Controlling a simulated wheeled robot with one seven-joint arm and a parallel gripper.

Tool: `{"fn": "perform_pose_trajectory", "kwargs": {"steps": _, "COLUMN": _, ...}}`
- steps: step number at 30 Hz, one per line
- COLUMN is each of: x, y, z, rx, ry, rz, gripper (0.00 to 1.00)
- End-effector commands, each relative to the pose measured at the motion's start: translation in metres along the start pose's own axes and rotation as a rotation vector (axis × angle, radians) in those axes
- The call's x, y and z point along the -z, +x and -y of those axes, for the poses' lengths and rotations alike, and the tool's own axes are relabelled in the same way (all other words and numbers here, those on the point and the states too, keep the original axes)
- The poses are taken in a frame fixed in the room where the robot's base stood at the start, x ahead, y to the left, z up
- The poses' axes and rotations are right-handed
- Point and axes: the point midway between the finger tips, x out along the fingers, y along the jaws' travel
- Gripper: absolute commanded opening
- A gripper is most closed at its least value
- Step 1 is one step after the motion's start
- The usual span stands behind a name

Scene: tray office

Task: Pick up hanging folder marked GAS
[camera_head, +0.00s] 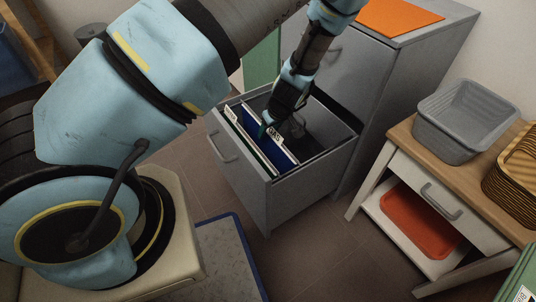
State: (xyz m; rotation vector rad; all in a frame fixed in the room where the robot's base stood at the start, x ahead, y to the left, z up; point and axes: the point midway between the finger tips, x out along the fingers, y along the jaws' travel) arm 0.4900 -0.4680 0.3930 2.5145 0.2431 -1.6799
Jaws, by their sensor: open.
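An open drawer (239,180) of the grey filing cabinet holds a few hanging folders. A dark blue folder (277,153) stands upright in it, with a small white tab (274,134) at its top edge; the lettering is too small to read surely. A folder with a white edge (243,138) stands to its left, also with a white tab. My gripper (269,128) is open and points down into the drawer, right at the top edge of the blue folder near its tab. Whether the fingers straddle the folder's edge or touch it cannot be told. I cannot tell which folder reads GAS.
The cabinet body (345,75) rises behind the drawer, with an orange sheet (398,16) on top. At the right, a wooden-topped side table (404,139) bears a grey bin (462,115) and a wicker basket (513,180). A red tray (420,225) lies on its lower shelf.

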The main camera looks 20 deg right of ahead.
Motion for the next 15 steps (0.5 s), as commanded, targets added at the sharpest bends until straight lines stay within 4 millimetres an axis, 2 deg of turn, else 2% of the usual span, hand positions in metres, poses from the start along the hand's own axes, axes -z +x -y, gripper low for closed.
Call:
{"fn": "perform_pose_trajectory", "kwargs": {"steps": 9, "x": 0.000, "y": 0.043, "z": 0.002, "rx": 0.002, "ry": 0.001, "rz": 0.000, "gripper": 0.57}}
{"fn": "perform_pose_trajectory", "kwargs": {"steps": 15, "x": 0.001, "y": 0.050, "z": 0.001, "rx": 0.000, "ry": 0.000, "rz": 0.000, "gripper": 0.57}}
